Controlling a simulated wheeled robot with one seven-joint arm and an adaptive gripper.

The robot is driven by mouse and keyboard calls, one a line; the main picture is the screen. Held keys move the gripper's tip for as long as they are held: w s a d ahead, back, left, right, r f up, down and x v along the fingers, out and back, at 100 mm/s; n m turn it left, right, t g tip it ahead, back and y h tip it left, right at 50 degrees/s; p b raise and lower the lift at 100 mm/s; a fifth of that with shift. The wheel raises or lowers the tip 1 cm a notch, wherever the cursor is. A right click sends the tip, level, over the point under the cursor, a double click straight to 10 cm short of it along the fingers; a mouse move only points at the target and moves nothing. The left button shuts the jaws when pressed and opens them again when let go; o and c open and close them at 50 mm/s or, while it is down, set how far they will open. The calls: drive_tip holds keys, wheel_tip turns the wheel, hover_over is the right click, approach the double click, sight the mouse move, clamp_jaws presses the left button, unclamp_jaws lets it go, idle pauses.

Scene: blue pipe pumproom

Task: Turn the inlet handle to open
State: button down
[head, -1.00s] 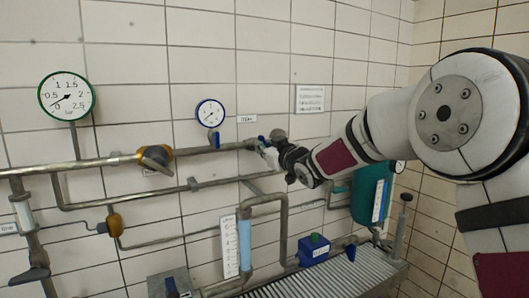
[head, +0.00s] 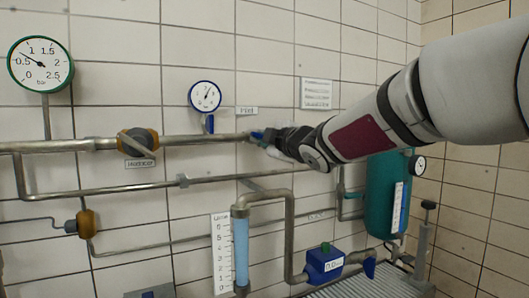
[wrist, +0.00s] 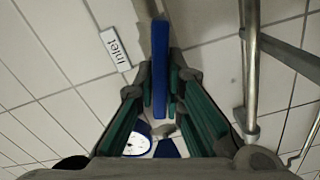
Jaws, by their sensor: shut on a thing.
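The inlet handle is a blue lever (wrist: 160,65) standing lengthwise between my fingers in the wrist view. In the head view only a small blue part of the handle (head: 257,134) shows at the pipe's right end. My gripper (wrist: 160,98) is shut on the handle, with its green-sided fingers on both sides of it. In the head view my gripper (head: 272,138) reaches in from the right and hides most of the valve. The "Inlet" label (wrist: 116,48) is on the wall beside the handle; it also shows in the head view (head: 246,111).
A green-rimmed gauge (head: 40,64) and a blue-rimmed gauge (head: 205,96) sit above the upper pipe (head: 195,140). A yellow reducer (head: 138,142) is left. A teal tank (head: 388,196) stands below my arm. In the wrist view a pipe (wrist: 251,70) runs close at right.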

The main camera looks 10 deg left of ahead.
drive_tip(key=shift+f+n+b, duration=0.15)
drive_tip(key=shift+n+b, duration=0.7)
drive_tip(key=shift+n, duration=0.1)
drive_tip(key=shift+f+n+b, duration=0.15)
drive_tip(key=shift+n+b, duration=0.7)
drive_tip(key=shift+n, duration=0.1)
drive_tip(key=c, duration=1.7)
unclamp_jaws()
drive_tip(key=shift+a, duration=0.1)
drive_tip(key=shift+r, duration=0.1)
drive_tip(key=shift+s, duration=0.1)
drive_tip(key=v, duration=1.2)
